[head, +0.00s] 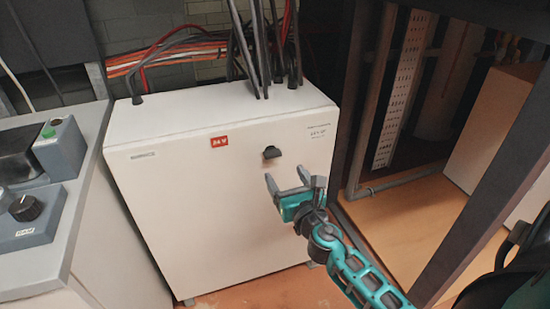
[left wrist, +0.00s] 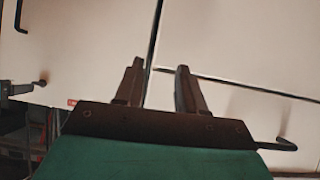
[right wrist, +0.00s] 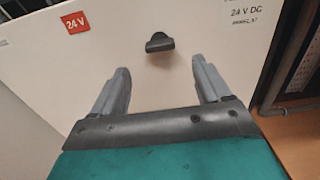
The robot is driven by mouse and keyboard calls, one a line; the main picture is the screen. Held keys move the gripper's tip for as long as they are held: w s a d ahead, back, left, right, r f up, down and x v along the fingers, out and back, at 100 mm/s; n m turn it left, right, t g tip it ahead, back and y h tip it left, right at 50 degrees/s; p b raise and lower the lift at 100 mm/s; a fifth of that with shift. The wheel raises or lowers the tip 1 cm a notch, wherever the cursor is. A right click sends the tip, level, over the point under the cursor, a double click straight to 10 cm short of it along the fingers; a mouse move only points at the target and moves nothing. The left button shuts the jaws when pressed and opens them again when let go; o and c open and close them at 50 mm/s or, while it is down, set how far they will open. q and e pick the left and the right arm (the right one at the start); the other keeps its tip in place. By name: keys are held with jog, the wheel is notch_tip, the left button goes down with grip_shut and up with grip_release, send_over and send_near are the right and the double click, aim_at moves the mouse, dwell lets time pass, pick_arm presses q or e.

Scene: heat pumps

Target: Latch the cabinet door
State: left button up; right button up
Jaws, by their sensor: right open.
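The white cabinet (head: 215,200) stands against the wall, and its front door looks closed, flush with the body. A small black latch handle (head: 271,152) sits on the upper right of the door. It also shows in the right wrist view (right wrist: 159,43), lying roughly level. My right gripper (head: 288,183) is open and empty, in front of the door just below the latch. In the right wrist view the latch is beyond the gap between the fingertips (right wrist: 160,70), apart from both. My left gripper (left wrist: 159,68) shows only in its own wrist view, open and empty, facing pale panels.
A grey counter with control boxes (head: 60,150) stands left of the cabinet. Red and black cables (head: 190,45) run into the cabinet top. A dark frame post (head: 352,90) stands close to its right side. Black handles (left wrist: 285,144) show on the panels in the left wrist view.

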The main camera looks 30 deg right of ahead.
aim_at(274, 157)
jog(key=x, duration=0.8)
jog(key=shift+w, duration=0.15)
jog(key=shift+c, duration=0.2)
jog(key=c, duration=1)
